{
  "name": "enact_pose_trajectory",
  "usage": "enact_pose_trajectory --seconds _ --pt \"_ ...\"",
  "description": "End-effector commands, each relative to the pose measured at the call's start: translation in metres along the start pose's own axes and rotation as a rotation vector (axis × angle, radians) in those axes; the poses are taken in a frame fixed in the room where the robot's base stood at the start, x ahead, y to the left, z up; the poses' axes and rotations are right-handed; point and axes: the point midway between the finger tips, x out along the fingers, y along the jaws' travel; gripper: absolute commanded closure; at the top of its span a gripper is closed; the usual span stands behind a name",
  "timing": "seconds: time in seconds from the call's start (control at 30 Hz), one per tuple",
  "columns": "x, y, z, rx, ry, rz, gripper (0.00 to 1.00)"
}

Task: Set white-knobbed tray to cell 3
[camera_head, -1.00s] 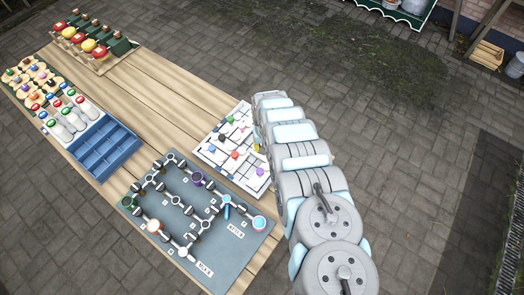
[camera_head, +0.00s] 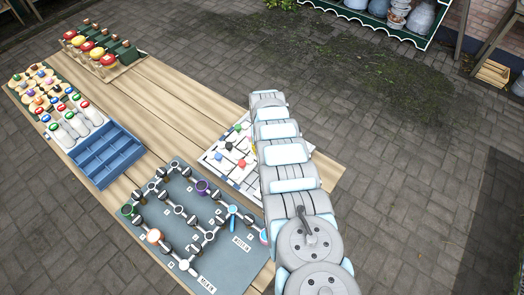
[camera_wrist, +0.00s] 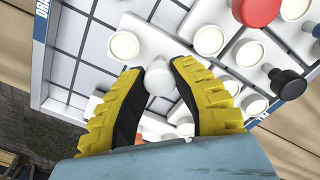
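The white-knobbed tray shows in the wrist view by its white knob (camera_wrist: 160,80), with pale tray surface around it. My gripper (camera_wrist: 160,72) has its yellow-and-black fingers on either side of the knob, and both tips appear to touch it. In the head view, my arm hides the gripper and this knob. Cell numbers cannot be read.
In the wrist view, a red knob (camera_wrist: 258,10) and a black knob (camera_wrist: 287,83) stand right of my fingers; bare gridded board lies at upper left. The grey pipe panel (camera_head: 225,257) and blue compartment tray (camera_head: 105,155) are on the wooden table (camera_head: 165,110).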

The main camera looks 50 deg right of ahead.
Motion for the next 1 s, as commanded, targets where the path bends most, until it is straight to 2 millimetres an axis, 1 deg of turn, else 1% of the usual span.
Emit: enact_pose_trajectory --seconds 0.03,0.07,0.1,0.57,0.87,1.0 --pt "0.001 0.001 0.001 0.001 -0.002 0.001 0.63" --pt "0.001 0.001 0.001 0.001 -0.002 0.001 0.54" --pt "0.001 0.001 0.001 0.001 -0.002 0.001 0.43" --pt "-0.002 0.000 0.000 0.000 -0.002 0.000 0.42" --pt "-0.017 0.000 -0.001 0.000 -0.004 0.001 0.42" --pt "-0.026 0.000 -0.002 0.000 0.001 0.001 0.42"
